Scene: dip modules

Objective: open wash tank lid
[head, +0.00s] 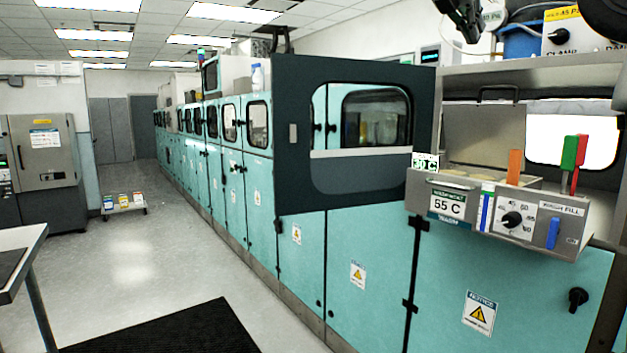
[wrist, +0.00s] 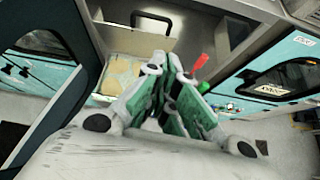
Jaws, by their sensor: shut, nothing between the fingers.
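The wash tank (head: 440,188) is a grey box at the right of the head view, with a "55 C" label on its front. Its lid (head: 484,135) looks like a grey panel standing upright at the back of the tank, with a bar handle (head: 498,92) at its top edge. The lid also shows at the top of the wrist view (wrist: 138,42). Pale tan contents (wrist: 120,72) show in the tank, so its top looks uncovered. My gripper (wrist: 172,62) is shut and empty, appearing in front of the tank and lid in the wrist view.
A dark framed door with a window (head: 292,170) stands left of the tank. Orange (head: 514,166), green (head: 570,152) and red levers rise near a dial panel (head: 512,220). Teal cabinets line the aisle. The floor (head: 130,250) at left is mostly clear.

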